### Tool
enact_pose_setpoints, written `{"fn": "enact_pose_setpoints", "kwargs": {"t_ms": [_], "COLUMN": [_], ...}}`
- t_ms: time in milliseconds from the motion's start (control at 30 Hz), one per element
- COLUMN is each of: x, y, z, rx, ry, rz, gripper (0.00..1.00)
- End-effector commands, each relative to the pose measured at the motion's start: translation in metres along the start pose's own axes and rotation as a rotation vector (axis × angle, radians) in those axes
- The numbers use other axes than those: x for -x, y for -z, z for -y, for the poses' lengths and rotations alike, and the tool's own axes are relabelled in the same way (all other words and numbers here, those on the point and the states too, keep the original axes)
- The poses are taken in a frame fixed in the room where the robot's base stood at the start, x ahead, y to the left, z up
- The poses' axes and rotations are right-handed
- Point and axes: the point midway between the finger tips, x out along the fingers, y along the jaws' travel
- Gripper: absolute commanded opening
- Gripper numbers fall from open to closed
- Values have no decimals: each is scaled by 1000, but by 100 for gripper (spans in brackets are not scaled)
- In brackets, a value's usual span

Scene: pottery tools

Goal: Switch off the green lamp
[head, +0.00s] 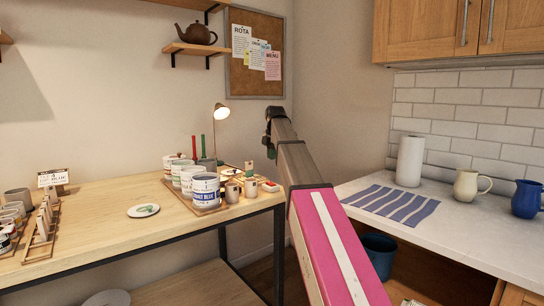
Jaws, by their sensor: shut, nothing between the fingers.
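A small desk lamp (221,113) with a rounded shade stands at the back of the wooden table, and its bulb glows. Its shade looks pale and brownish; I cannot make out green on it. Its thin stem runs down behind the jars, which hide its base and any switch. My arm reaches up from the lower right, and my gripper (271,151) hangs at its dark far end, to the right of the lamp and apart from it. The gripper is shut and empty, partly hidden by the arm.
Several glaze jars (205,188) stand on a wooden tray in front of the lamp. A red tool (194,147) and a green tool (203,146) stand upright beside its stem. Small cups (232,193) sit near the table's right edge.

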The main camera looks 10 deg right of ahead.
Motion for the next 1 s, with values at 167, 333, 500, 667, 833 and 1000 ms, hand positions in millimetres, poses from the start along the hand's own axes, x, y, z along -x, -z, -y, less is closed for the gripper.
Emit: {"fn": "enact_pose_setpoints", "kwargs": {"t_ms": [167,333,500,667,833,1000], "x": [-36,-66,-91,-104,-108,-108], "y": [1,0,0,0,0,0], "z": [1,1,1,0,0,0], "rx": [0,0,0,0,0,0], "ry": [2,1,1,0,0,0], "rz": [-1,0,0,0,0,0], "gripper": [0,0,0,0,0,0]}}
